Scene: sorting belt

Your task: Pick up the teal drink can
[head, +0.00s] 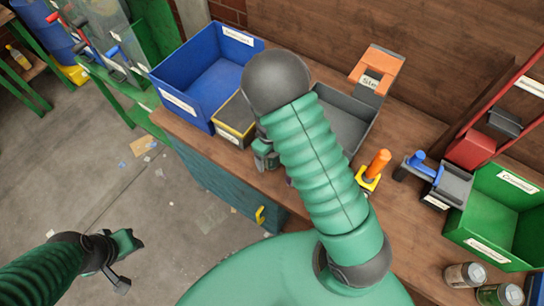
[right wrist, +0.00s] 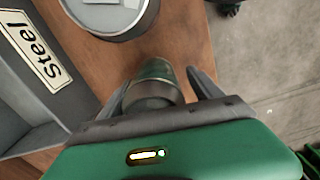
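A dark green-teal can (right wrist: 155,72) with a dark grey end stands between the fingers of my right gripper (right wrist: 158,85) in the right wrist view. The fingers are apart, one on each side of it. A gap shows on its right side; on the left I cannot tell whether the finger touches. In the head view my right arm hides the can, and only part of the right gripper (head: 264,152) shows beside the arm. My left gripper (head: 122,260) hangs over the floor at the lower left, away from the table; its fingers are too small to read.
A grey bin labelled Steel (right wrist: 35,95) is left of the can. A round grey-rimmed thing (right wrist: 112,28) is near the top. On the table are a blue bin (head: 180,108), a green bin (head: 490,245) and two cans (head: 464,276). The table edge is close on the right.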

